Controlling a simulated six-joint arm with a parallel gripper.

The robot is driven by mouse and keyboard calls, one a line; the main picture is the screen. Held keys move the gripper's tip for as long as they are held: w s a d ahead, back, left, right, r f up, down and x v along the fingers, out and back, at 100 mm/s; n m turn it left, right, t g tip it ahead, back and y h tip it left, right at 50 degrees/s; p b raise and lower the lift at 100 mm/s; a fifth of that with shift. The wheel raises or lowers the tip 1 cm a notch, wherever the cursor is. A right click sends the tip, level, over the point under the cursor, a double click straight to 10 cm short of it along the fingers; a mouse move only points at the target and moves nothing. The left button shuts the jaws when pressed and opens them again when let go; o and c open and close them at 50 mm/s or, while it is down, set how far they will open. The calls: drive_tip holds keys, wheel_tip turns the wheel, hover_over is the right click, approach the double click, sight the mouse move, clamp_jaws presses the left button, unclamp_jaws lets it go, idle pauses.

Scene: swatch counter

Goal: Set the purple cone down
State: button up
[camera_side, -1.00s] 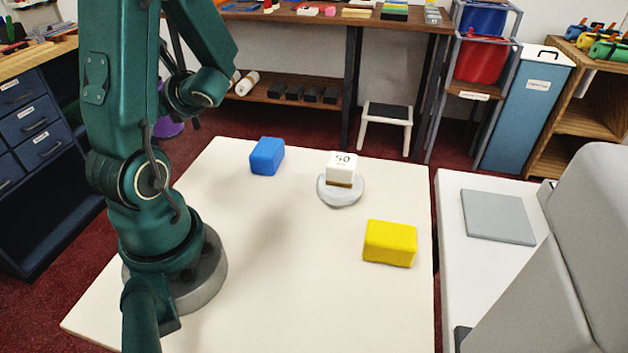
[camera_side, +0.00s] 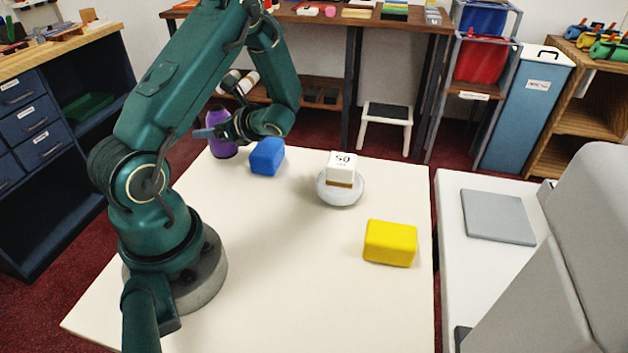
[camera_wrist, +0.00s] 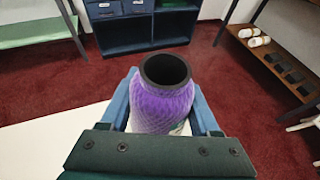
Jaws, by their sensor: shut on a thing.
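The purple cone (camera_side: 222,138) is at the far left corner of the white table, beside the blue block. My gripper (camera_side: 213,132) is shut on it. In the wrist view the purple cone (camera_wrist: 162,105) stands between the two blue fingers of my gripper (camera_wrist: 163,100), its dark open top facing the camera. The cone looks about upright. I cannot tell whether its base touches the table, as the lower part is hidden in the wrist view.
A blue block (camera_side: 267,156) sits close to the right of the cone. A white block marked 50 (camera_side: 341,168) rests on a round dish (camera_side: 340,195). A yellow block (camera_side: 390,243) is nearer the front right. The white table (camera_side: 290,280) is clear at front and centre.

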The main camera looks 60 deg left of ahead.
drive_tip(key=shift+f, duration=0.7)
drive_tip(key=shift+f, duration=0.1)
drive_tip(key=o, duration=1.5)
drive_tip(key=shift+c, duration=0.2)
